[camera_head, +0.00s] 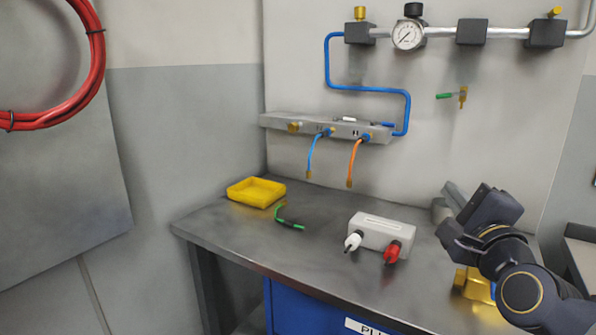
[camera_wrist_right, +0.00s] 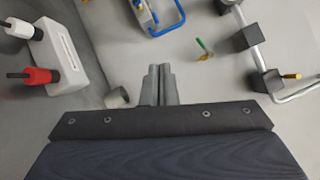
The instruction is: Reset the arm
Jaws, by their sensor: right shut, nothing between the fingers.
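My right arm comes in from the lower right in the head view. Its gripper (camera_head: 450,190) is above the right end of the workbench (camera_head: 330,265), with its fingers towards the back wall. In the right wrist view the two grey fingers (camera_wrist_right: 160,84) lie together, shut with nothing between them. A short grey cylinder (camera_head: 439,210) shows just beyond the gripper; it also shows beside the fingers in the right wrist view (camera_wrist_right: 117,97). I cannot tell if they touch. My left gripper is not in view.
A white box (camera_head: 381,232) with white and red plugs stands left of the gripper. A yellow tray (camera_head: 255,192) and green-black cable (camera_head: 290,222) lie further left. Blue and orange hoses (camera_head: 354,160) hang from the wall manifold. A pipe with gauge (camera_head: 408,35) runs above.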

